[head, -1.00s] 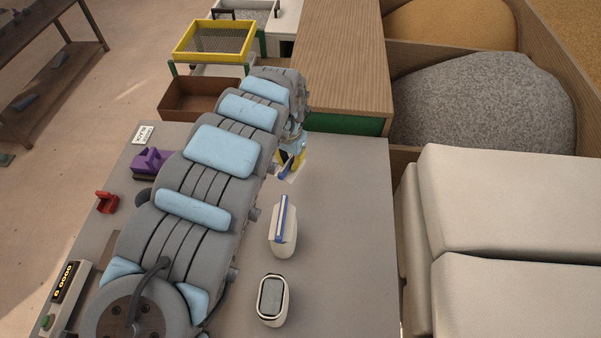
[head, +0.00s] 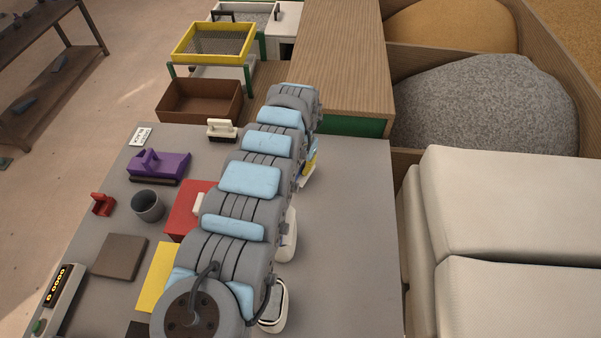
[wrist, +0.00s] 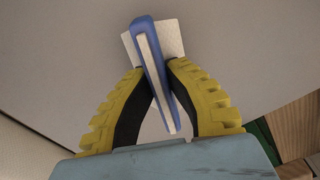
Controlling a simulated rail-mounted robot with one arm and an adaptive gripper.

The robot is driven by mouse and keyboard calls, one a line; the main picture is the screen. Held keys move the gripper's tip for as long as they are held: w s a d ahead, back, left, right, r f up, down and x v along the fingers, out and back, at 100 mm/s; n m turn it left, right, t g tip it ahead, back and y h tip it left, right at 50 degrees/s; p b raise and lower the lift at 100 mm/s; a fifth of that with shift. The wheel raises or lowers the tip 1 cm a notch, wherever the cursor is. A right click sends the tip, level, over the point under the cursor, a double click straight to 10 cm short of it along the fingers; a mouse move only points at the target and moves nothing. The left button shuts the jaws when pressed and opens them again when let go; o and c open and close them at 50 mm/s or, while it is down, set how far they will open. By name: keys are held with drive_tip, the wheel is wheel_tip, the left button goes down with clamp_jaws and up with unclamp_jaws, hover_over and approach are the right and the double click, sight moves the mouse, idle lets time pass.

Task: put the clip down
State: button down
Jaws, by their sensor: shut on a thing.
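My gripper (head: 310,165) is over the far middle part of the grey table (head: 350,230), partly hidden behind my arm in the head view. In the wrist view its yellow-and-black fingers are shut on the clip (wrist: 153,75), a long blue piece with a white strip along it. The clip is slightly tilted in the picture. A pale square patch (wrist: 172,38) shows behind the clip's far end; I cannot tell whether clip and table touch.
A white pouch (head: 289,240) and a white container (head: 273,318) are partly behind my arm. Left of it are a red block (head: 183,212), grey cup (head: 148,206) and purple tool (head: 160,168). A wooden counter (head: 335,60) borders the far edge. The table's right side is clear.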

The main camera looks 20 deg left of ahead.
sight(301, 166)
drive_tip(key=shift+s+f, duration=0.1)
drive_tip(key=shift+f, duration=1.15)
drive_tip(key=shift+f, duration=0.2)
drive_tip(key=c, duration=1.2)
unclamp_jaws()
drive_tip(key=shift+o, duration=0.2)
drive_tip(key=shift+r, duration=0.1)
wheel_tip(301, 166, up, 12)
drive_tip(key=shift+r+p, duration=0.15)
drive_tip(key=shift+p, duration=0.95)
